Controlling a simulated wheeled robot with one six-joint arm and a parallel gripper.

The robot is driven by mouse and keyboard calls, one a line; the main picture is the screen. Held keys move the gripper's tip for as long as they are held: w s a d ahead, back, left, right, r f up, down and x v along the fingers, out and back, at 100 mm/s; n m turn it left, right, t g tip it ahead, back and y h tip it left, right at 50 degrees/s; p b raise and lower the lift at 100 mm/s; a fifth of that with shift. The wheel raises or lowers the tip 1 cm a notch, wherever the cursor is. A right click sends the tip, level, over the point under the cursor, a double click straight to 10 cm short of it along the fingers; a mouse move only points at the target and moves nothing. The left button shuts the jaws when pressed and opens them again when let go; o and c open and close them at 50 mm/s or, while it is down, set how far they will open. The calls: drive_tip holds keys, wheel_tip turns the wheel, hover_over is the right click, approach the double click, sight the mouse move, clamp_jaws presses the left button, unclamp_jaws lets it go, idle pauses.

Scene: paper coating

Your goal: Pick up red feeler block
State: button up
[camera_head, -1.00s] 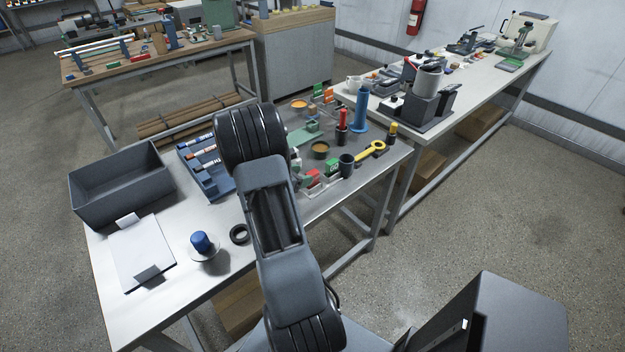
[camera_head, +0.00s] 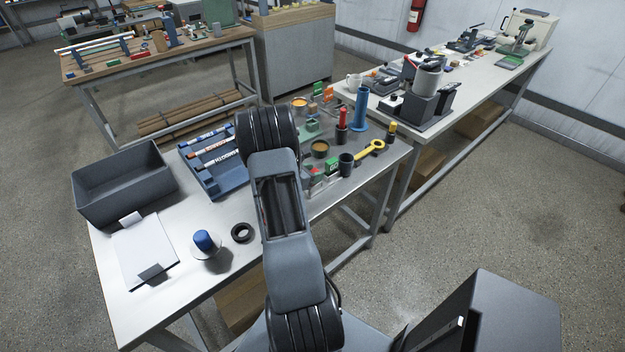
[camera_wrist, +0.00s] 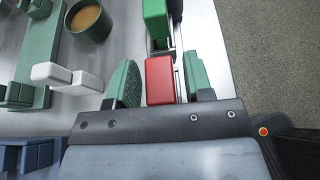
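The red feeler block (camera_wrist: 160,82) is in the middle of the wrist view, at the lower end of a metal strip. My gripper (camera_wrist: 160,58) is open, with one green ribbed finger pad on each side of the red block. A narrow gap shows between the block and each pad, wider on the right. A green block (camera_wrist: 156,22) sits just beyond the red one in line with it.
The table's edge and floor lie to the right.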

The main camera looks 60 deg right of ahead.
drive_tip(key=c, duration=0.7)
drive_tip(key=shift+c, duration=0.3)
drive_tip(key=shift+r, duration=0.1)
